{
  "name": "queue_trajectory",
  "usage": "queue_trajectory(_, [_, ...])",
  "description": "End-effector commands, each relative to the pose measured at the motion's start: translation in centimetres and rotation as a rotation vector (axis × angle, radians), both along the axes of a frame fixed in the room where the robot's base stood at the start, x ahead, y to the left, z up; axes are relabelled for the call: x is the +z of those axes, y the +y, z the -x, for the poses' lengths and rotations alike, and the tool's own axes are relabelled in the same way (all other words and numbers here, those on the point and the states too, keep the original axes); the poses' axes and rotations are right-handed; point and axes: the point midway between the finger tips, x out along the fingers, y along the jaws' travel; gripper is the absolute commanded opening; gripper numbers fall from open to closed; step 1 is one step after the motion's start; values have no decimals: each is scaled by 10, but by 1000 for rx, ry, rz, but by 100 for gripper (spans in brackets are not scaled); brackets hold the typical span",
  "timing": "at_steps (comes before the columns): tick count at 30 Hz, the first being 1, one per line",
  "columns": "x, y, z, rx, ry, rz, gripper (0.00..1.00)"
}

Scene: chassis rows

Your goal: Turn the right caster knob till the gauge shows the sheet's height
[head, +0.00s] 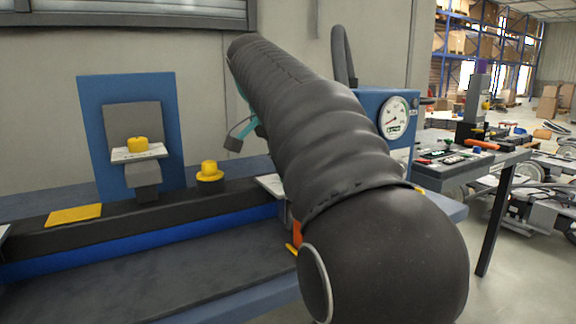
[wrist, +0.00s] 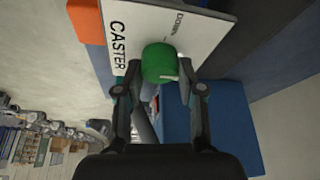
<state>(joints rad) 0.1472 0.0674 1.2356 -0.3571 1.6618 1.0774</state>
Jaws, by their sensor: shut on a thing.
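In the wrist view, the green caster knob (wrist: 158,63) sits in front of a white plate (wrist: 128,22) lettered "CASTER". My gripper (wrist: 160,70) is shut on this knob, one finger on each side. In the head view, my black-sleeved arm hides the knob and most of the gripper. I cannot make out a sheet stating the height.
A blue panel (head: 92,120) carries a yellow knob (head: 137,144) at left. Another yellow knob (head: 208,171) stands on the dark rail, beside a yellow plate (head: 74,214). A cluttered table (head: 510,156) is at right. An orange block (wrist: 86,20) is near the white plate.

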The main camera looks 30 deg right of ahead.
Motion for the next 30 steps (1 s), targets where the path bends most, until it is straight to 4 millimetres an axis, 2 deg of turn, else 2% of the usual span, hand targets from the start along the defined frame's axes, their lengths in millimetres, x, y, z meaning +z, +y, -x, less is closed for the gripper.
queue_trajectory(7, [0, 0, 0, 1, -2, 0, 4])
queue_trajectory(8, [0, 0, 0, 1, -2, 0, 43])
queue_trajectory(10, [0, 0, 0, 0, -1, 1, 61])
queue_trajectory(11, [0, 0, 0, 0, -1, 1, 64])
queue_trajectory(22, [4, 2, 0, 1, -1, 0, 64])
queue_trajectory(30, [37, 15, 3, 3, -2, 0, 64])
